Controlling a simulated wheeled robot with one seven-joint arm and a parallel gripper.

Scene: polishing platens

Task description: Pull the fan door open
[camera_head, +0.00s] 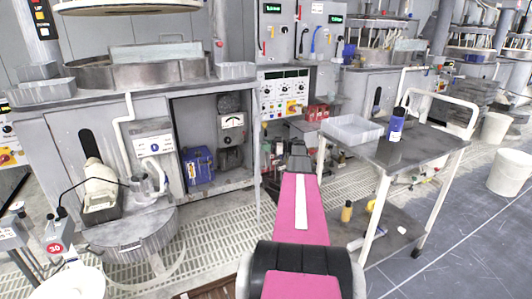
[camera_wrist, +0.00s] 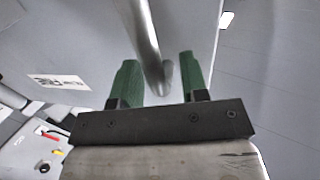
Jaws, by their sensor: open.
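In the wrist view my gripper (camera_wrist: 155,62) is open, with its two green fingers spread apart. A grey metal bar handle (camera_wrist: 146,35) comes down from the top of the picture, and its lower end shows between the fingers. I see a gap on both sides of the bar; how deep it lies between the fingers I cannot tell. Behind it is a light grey panel (camera_wrist: 75,35) with a small white label, which may be the fan door. In the head view my pink and black arm reaches toward the machines; the handle and fingertips cannot be made out there.
A grey trolley (camera_head: 420,150) with a white tray (camera_head: 352,130) and a blue bottle (camera_head: 397,124) stands right of my arm. An open cabinet bay with a blue box (camera_head: 197,166) is at left. A control panel (camera_head: 284,92) is behind. Floor at lower right is clear.

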